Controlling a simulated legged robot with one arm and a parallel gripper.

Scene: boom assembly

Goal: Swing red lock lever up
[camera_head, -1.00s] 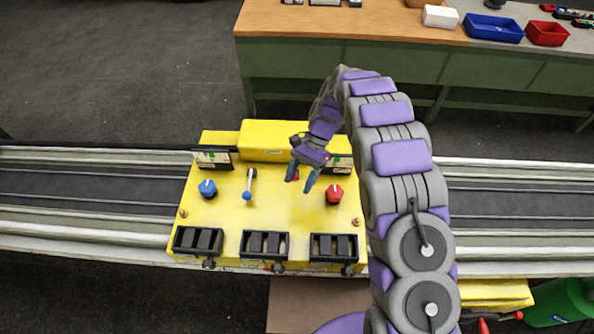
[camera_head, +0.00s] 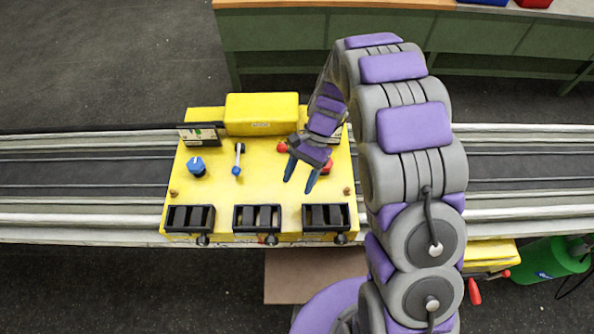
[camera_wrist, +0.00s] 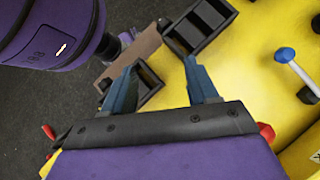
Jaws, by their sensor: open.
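A lever with a red ball end (camera_head: 282,147) stands on the yellow control box (camera_head: 300,205), just left of my gripper (camera_head: 301,184); its shaft is mostly hidden. A red knob (camera_head: 328,167) lies partly hidden at the gripper's right. Another red handle (camera_head: 474,291) hangs down beside a yellow unit at lower right; I cannot tell which is the lock lever. My gripper is open and empty, pointing down over the box. In the wrist view, the spread fingers (camera_wrist: 163,85) hold nothing, and red parts show beside the palm, at right (camera_wrist: 267,133) and lower left (camera_wrist: 46,164).
The box carries a blue knob (camera_head: 196,167), a blue-tipped lever (camera_head: 237,160), a small screen (camera_head: 198,136) and black switch trays (camera_head: 257,218) along its front. Pale rails (camera_head: 70,217) run both sides.

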